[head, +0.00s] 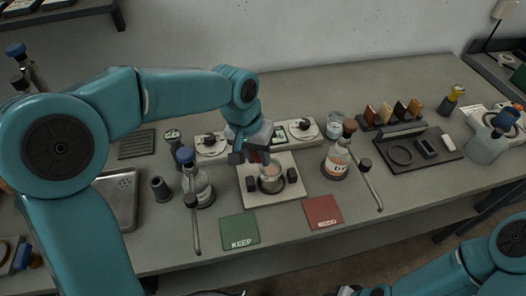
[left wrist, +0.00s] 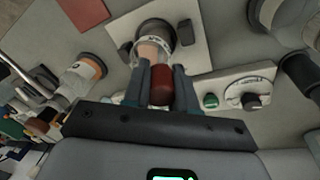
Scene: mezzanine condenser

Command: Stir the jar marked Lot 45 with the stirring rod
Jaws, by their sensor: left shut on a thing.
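My left gripper (head: 258,158) is over the white plate (head: 247,170) in the middle of the bench. It is shut on a red-brown grip, which I take to be the stirring rod (left wrist: 161,88). An open glass jar (head: 271,181) stands on the plate right below the fingers, and its clear rim (left wrist: 152,48) shows just beyond the grip in the left wrist view. I cannot tell whether the rod's lower end is inside it. The jar's marking is not readable. My right gripper (head: 346,291) shows only as a sliver at the bottom edge.
A blue-capped bottle (head: 200,188) stands left of the plate, and an orange-labelled bottle (head: 337,162) stands right. A green KEEP mat (head: 239,231) and a red mat (head: 323,211) lie in front. Thin angled arms stand beside both bottles. Dials (head: 301,128) stand behind.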

